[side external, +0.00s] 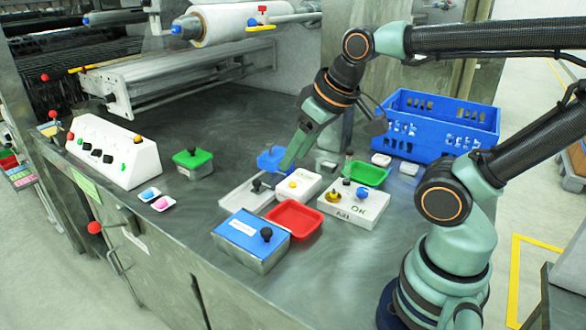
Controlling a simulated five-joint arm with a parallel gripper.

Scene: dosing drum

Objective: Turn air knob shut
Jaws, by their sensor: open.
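My gripper (287,163) points down and to the left, with its pale green fingers over the white box with a yellow button (292,184). It is open, with nothing visible between the fingers; its tip is apart from or just above the things below, I cannot tell which. Several knobs show and none is readably marked as the air knob. A blue knob (362,193) and a yellow-and-black knob (333,196) sit on a white box (352,212) marked OK, to the right of my gripper. Their turn position is too small to tell.
A blue-lidded box (240,232), red tray (294,219), green tray (368,173) and pale tray (240,199) crowd the area around my gripper. A blue crate (440,120) stands behind at right. A white control box (113,150) stands left. The metal table is clear toward the back.

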